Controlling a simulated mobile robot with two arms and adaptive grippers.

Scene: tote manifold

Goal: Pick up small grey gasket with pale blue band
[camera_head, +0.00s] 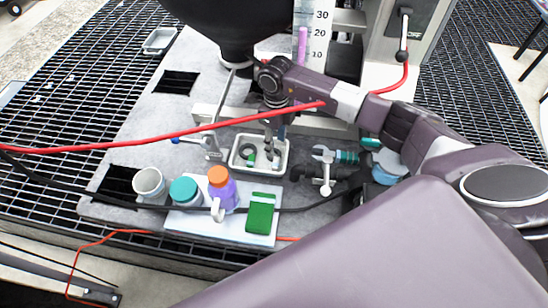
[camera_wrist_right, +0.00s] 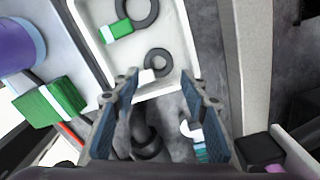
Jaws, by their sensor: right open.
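A small dark grey ring gasket (camera_wrist_right: 160,54) lies in the white tray (camera_wrist_right: 97,62), near the tray's near wall in the right wrist view. A pale band or tag (camera_wrist_right: 147,76) shows at its lower left; its blue tint is hard to tell. A larger dark ring (camera_wrist_right: 146,12) with a green and white piece (camera_wrist_right: 115,31) lies farther in. My right gripper (camera_wrist_right: 160,80) is open and empty, its fingertips spread either side of the small gasket. In the head view the right gripper (camera_head: 271,142) points down over the tray (camera_head: 236,153) and partly hides its contents. My left gripper is not in view.
Metal fittings (camera_head: 323,156) lie right of the tray.

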